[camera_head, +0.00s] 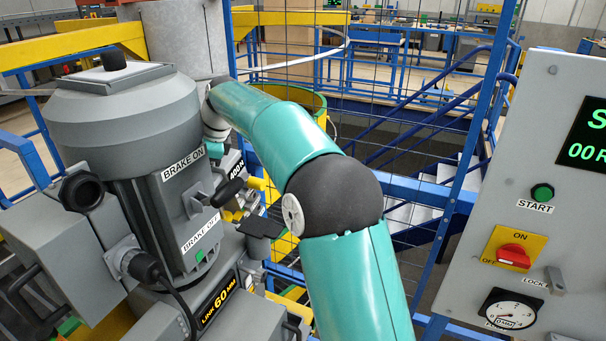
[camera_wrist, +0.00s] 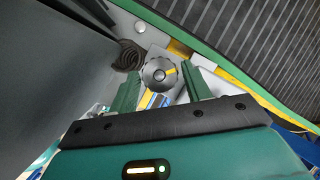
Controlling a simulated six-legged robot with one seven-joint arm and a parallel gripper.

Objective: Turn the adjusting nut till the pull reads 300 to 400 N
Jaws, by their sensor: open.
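A round dark knurled knob with a yellow mark, which looks like the adjusting nut (camera_wrist: 159,74), shows in the wrist view. My gripper (camera_wrist: 160,70) is open there, with one green finger on each side of the knob. The fingertips come up to about the knob's level in the picture; I cannot tell whether they touch it. In the head view my teal arm reaches to the back left, and my gripper and the nut are mostly hidden behind the grey motor. A scale label reading 400 N (camera_head: 237,168) shows beside the motor.
The grey motor (camera_head: 125,110) with BRAKE ON and BRAKE OFF labels stands close left of my arm. A control panel (camera_head: 540,130) with a start button, red switch and gauge stands right. Blue mesh fencing (camera_head: 400,110) is behind. A dark ribbed belt (camera_wrist: 240,40) runs upper right.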

